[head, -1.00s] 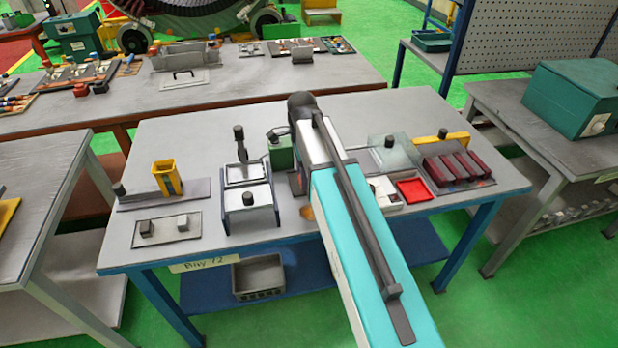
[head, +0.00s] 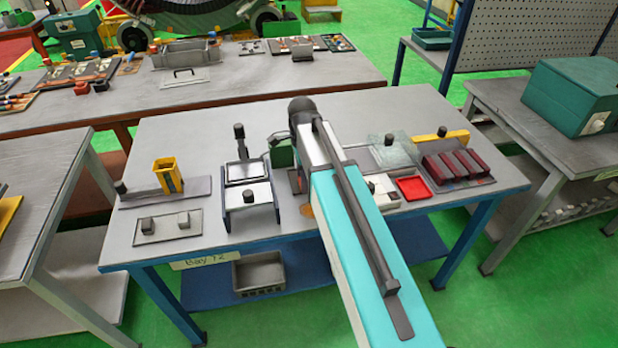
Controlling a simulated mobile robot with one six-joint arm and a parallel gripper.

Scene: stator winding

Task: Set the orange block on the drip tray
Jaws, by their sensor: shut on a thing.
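My arm reaches across the middle of the grey bench, and its forearm and wrist block the view of my gripper. A small orange patch (head: 298,183) shows at the left edge of my forearm, against a dark grey part. I cannot tell whether it is the orange block. I cannot tell for sure whether this is the drip tray.
A yellow upright holder (head: 166,174) and a grey plate with two small blocks (head: 167,227) are at left. A green box (head: 282,153) stands close left of my arm. A red tray (head: 413,189) and dark red blocks (head: 460,166) are at right.

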